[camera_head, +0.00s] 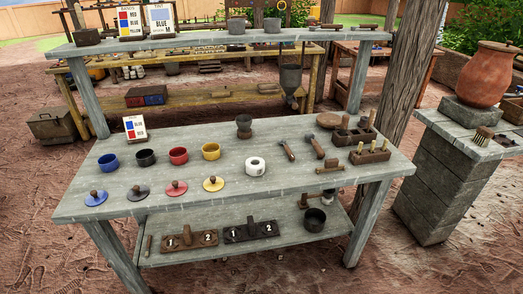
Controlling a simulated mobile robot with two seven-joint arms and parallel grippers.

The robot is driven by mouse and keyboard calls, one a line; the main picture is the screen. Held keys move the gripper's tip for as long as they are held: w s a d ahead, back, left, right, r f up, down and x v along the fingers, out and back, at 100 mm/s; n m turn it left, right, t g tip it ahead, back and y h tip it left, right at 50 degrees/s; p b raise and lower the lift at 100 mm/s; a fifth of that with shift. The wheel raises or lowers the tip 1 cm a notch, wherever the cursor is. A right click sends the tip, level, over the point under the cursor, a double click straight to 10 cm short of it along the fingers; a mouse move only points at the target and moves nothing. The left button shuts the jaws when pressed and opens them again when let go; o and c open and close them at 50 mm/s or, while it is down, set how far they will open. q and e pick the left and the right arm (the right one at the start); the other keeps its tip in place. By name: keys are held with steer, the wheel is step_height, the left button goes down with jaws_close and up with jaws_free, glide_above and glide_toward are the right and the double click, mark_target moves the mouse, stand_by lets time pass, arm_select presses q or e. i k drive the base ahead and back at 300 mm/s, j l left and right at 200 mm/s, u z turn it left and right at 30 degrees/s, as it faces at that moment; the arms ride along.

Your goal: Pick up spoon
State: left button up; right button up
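I cannot make out a spoon for certain. A slim dark tool (287,150) lies right of centre on the grey worktable (210,210); at this size I cannot tell whether it is the spoon. A thicker wooden-handled tool (316,147) lies to its right. A short wooden piece (328,168) lies nearer the table's right front. Neither of my grippers is in view.
Blue (108,162), black (146,158), red (179,155) and yellow (211,151) pots stand in a row, with lids in front. A white roll (255,166) sits mid-table. Wooden holders (370,155) stand at right. A wooden post (408,75) rises behind.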

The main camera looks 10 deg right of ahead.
mark_target(282, 143)
steer(key=i+l+u, duration=0.25)
steer(key=l, duration=0.2)
steer(key=l+u, duration=0.2)
steer(key=l, duration=0.3)
steer(key=i+l+u, duration=0.1)
steer(key=l+u, duration=0.15)
steer(key=l, duration=0.25)
